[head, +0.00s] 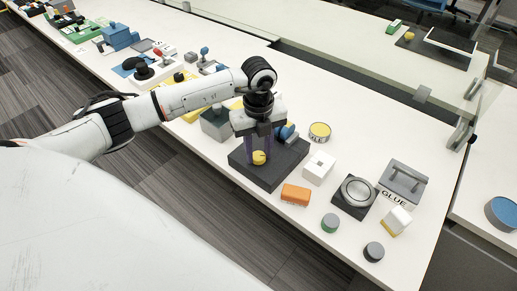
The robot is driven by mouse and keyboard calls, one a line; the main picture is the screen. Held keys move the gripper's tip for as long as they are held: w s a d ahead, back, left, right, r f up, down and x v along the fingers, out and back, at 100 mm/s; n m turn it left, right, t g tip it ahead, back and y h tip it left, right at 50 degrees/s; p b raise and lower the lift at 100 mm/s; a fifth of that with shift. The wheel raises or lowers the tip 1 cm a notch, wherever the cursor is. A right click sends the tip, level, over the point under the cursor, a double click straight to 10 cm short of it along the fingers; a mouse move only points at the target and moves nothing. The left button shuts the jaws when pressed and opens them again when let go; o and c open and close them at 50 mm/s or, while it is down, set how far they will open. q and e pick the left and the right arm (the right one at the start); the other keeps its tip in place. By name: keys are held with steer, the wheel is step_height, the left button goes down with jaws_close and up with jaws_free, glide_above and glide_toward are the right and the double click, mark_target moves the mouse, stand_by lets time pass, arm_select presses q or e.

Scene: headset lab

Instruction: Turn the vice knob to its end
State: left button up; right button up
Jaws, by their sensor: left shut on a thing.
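The vice stands on a dark square base (283,172) on the white bench. A yellow knob-like part (260,158) shows low at its front, just below my left gripper. A blue part (287,132) shows behind the gripper to the right. My left gripper (258,148) points down over the base and is shut on the vice knob. The gripper and wrist hide much of the vice, so the knob's turn angle cannot be read. My right gripper is not in view.
Close to the right of the base stand a white block (319,168), an orange block (295,195) and a yellow-topped tin (320,131). A round dish on a dark square (355,196) and a grey glue box (403,180) stand farther right. A grey box (215,124) is close on the left.

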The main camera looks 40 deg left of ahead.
mark_target(258, 155)
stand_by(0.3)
arm_select(q)
steer(key=o, duration=1)
steer(key=shift+o, duration=0.2)
step_height(258, 155, up, 10)
steer(key=shift+r+b, duration=0.2)
steer(key=shift+b, duration=0.2)
